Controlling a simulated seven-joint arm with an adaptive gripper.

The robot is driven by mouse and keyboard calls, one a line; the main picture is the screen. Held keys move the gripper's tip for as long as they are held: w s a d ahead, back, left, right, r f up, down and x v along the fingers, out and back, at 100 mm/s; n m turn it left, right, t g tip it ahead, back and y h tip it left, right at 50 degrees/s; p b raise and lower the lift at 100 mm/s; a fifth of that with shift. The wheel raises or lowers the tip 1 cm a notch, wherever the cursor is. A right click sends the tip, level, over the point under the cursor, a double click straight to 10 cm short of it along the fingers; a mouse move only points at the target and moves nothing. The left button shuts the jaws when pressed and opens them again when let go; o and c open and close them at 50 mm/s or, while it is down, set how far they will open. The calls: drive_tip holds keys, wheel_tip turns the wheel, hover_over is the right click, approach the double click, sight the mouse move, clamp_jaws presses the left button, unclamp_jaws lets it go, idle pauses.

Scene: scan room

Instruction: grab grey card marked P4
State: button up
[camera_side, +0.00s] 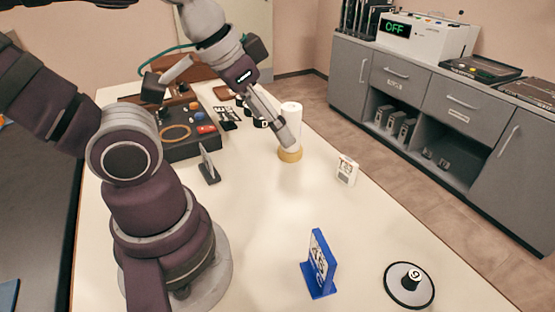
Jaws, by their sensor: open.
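A small upright grey card (207,160) in a dark foot stands on the white table, right of my arm's base. Its marking is too small to read, so I cannot tell whether it is the P4 card. My gripper (220,112) is open above the far part of the table, with its fingers spread. The right finger crosses in front of a white cylinder (294,112) on a tan base; I cannot tell whether they touch. The grey card appears apart from the fingers.
A blue stand with a marked card (318,262) and a round black disc with a knob (409,286) stand in front. A small white marked block (347,170) is at the right edge. A dark tray (190,148) with small items lies behind. The middle table is clear.

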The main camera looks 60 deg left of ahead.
drive_tip(key=c, duration=0.7)
drive_tip(key=shift+o, duration=0.2)
drive_tip(key=n+g, duration=0.6)
drive_tip(key=n, duration=1.3)
hover_over(209, 170)
drive_tip(key=a, duration=0.1)
wheel_tip(209, 170, down, 9)
wheel_tip(209, 170, down, 10)
drive_tip(key=shift+f, duration=0.25)
